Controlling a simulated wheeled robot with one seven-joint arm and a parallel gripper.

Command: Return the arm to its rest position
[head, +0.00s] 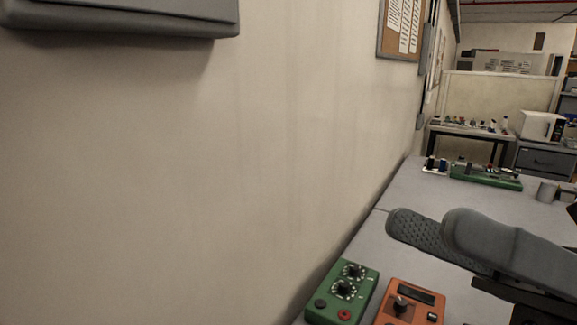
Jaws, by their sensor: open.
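My gripper (424,226) reaches in from the right edge of the head view, over the grey bench (405,195). Its two grey fingers are apart, with nothing between them. The textured inner pad of the far finger shows. Dark parts of my arm show at the lower right, and the rest of the arm is out of view. How high the fingers are above the bench is hard to tell.
A green box with dials (342,292) and an orange meter (409,303) stand at the near end of the bench. A green board (486,177) and a small grey cup (547,191) stand farther back. The wall (200,180) borders the bench's left side.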

